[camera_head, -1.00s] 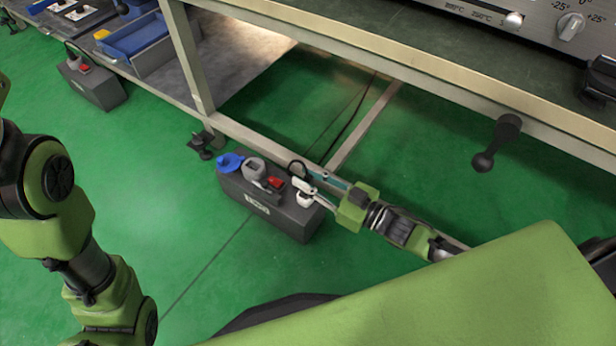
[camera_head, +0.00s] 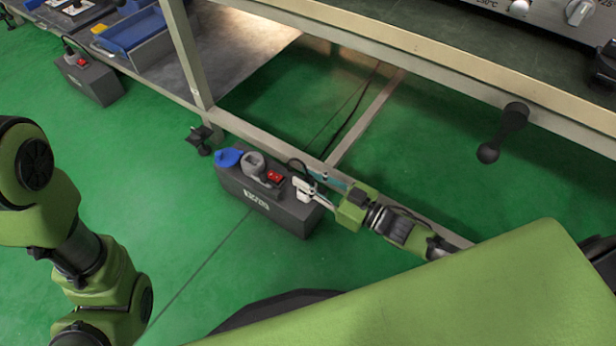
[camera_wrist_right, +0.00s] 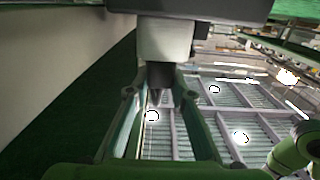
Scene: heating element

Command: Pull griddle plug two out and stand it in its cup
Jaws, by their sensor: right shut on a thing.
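A dark grey socket box (camera_head: 285,215) stands on the green floor below the bench frame. On its top are a blue part (camera_head: 228,158), a grey round cup-like part (camera_head: 253,165) and a red switch (camera_head: 274,177). My right gripper (camera_head: 308,185) reaches in from the right and is shut on a white plug (camera_head: 304,195) at the box's right end. In the right wrist view a pale plug body (camera_wrist_right: 165,45) sits between my fingers. I cannot tell whether its pins are in the socket. My left arm shows at the left; its gripper is out of frame.
The bench's metal frame (camera_head: 262,148) runs just behind the box. A black handle (camera_head: 505,130) hangs at the bench edge. A second box (camera_head: 95,82) with a red switch and a blue bin (camera_head: 130,30) stand upper left. Green floor is free in front.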

